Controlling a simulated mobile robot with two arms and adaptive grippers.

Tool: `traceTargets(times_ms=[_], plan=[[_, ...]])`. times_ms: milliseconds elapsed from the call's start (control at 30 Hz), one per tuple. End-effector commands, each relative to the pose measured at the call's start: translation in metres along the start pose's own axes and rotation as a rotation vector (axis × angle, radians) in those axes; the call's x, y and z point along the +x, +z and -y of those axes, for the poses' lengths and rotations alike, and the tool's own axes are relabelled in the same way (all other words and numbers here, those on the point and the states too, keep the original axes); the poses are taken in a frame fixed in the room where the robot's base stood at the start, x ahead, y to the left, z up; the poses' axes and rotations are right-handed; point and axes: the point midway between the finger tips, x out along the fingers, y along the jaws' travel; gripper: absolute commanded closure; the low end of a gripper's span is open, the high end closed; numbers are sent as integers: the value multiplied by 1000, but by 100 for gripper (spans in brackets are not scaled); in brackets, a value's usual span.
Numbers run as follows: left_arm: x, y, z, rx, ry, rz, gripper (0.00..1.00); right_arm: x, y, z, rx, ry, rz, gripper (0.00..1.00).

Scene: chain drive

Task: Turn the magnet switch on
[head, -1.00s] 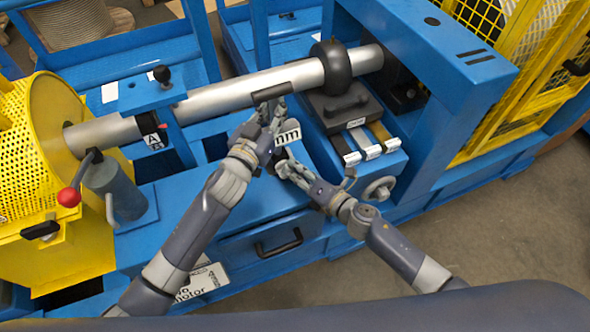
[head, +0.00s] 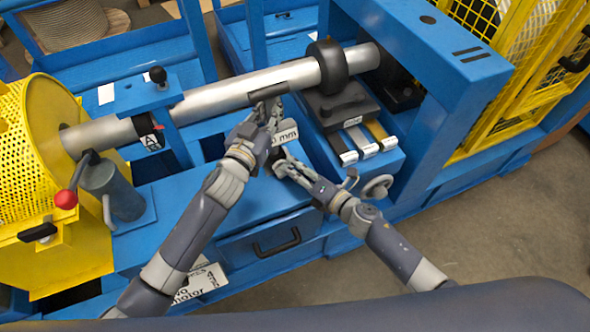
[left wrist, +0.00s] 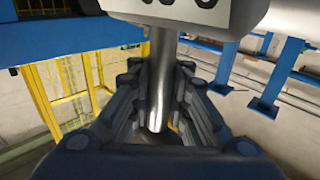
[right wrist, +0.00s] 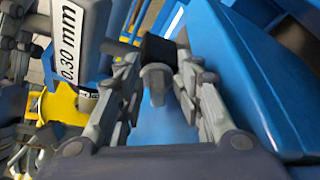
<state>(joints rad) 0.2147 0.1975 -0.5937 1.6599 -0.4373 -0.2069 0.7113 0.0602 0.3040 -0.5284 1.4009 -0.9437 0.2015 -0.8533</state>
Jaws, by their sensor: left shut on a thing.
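A small grey knob (right wrist: 155,78) on a black block (right wrist: 158,48) shows in the right wrist view; I cannot tell for sure that it is the magnet switch. My right gripper (right wrist: 157,85) is open, with a finger on each side of the knob; contact is unclear. In the head view my right gripper (head: 281,164) is low beside the blue frame. My left gripper (head: 270,103) is above it, just below the silver shaft.
The silver shaft (head: 230,90) carries a black ring (head: 333,65). Below the ring are a black handled block (head: 340,106) and several coloured strips with pale ends (head: 366,150). A red-knobbed lever (head: 66,199) stands by the yellow guard (head: 35,160). A blue drawer (head: 265,240) is in front.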

Motion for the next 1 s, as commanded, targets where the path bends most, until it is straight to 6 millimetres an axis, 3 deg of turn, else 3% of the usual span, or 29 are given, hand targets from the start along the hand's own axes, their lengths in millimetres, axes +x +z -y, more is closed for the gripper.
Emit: traceTargets(times_ms=[367, 800, 1000], plan=[[0, 3, 0, 2, 0, 5, 100, -6, -4, 0, 2, 3, -7, 65], [0, 3, 0, 1, 0, 4, 100, -65, -3, 0, 2, 2, -3, 65], [0, 3, 0, 1, 0, 4, 100, -79, -2, 0, 0, 2, -2, 65]])
